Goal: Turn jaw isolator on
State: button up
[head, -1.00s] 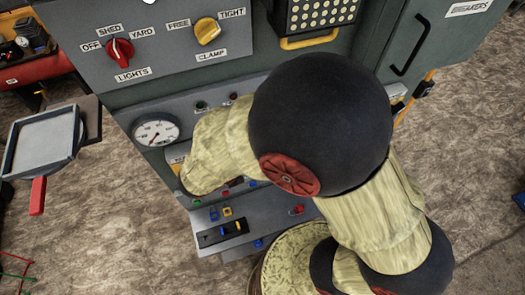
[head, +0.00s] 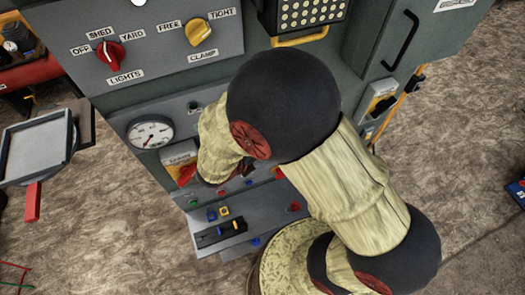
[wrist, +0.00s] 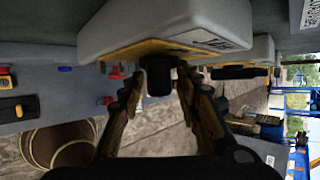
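A grey box with a yellow face and a printed label (wrist: 165,25) fills the upper middle of the wrist view. A black handle (wrist: 159,80) sticks out from it. My gripper (wrist: 161,78) is open, with its fingers on either side of that handle; I cannot tell whether they touch it. In the head view my arm hides the gripper. There, a yellow-faced box (head: 179,154) with a red handle (head: 187,174) shows left of my arm. The labels are too small to read, so I cannot tell which box is the jaw isolator.
A second grey box (wrist: 262,50) with a black handle stands farther right in the wrist view. In the head view, a gauge (head: 150,132), a red lights knob (head: 110,54) and a yellow clamp knob (head: 199,32) are on the panel. A lower shelf (head: 255,218) carries small coloured buttons.

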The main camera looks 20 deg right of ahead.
jog(key=shift+c, duration=1.4)
grip_shut()
